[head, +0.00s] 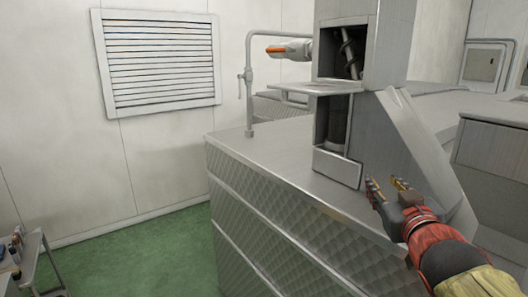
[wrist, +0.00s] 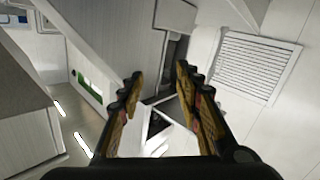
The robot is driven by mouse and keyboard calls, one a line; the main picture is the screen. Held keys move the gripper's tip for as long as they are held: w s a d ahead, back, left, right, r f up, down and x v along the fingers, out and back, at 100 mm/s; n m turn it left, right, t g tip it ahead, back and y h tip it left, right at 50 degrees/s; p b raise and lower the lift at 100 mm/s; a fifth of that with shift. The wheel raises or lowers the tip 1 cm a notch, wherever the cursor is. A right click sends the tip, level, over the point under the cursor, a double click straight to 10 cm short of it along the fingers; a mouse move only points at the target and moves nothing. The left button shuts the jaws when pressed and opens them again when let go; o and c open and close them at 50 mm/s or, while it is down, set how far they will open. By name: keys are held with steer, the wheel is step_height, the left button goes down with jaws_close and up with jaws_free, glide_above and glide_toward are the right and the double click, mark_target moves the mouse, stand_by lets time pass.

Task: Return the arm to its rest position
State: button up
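My gripper (head: 387,186) is at the lower right of the head view, on my red and yellow arm reaching in from the bottom right corner. Its fingers point up and away from me, in front of the steel machine (head: 290,190). In the wrist view my gripper (wrist: 160,78) shows two dark, yellow-padded fingers standing apart with nothing held between them. It is open and empty. I cannot tell the exact gap between the fingers and the machine.
A bent pipe (head: 249,85) with a valve rises at the machine's left edge. A wall vent (head: 160,62) is at the upper left. A small table (head: 33,252) with several items stands at the lower left. The green floor (head: 150,255) between is clear.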

steer(key=s+a+f+g, duration=0.2)
steer(key=s+f+g, duration=0.2)
steer(key=s+f, duration=0.4)
steer(key=s+a+f+m+g+y, duration=0.1)
steer(key=s+a+f+g, duration=0.2)
steer(key=s+f, duration=0.5)
steer(key=s+a+f+g, duration=0.3)
steer(key=s+f+g, duration=0.1)
steer(key=s+f, duration=0.5)
steer(key=shift+s+g+y, duration=0.2)
steer(key=shift+g+y, duration=0.1)
steer(key=shift+y, duration=0.1)
steer(key=shift+c, duration=0.6)
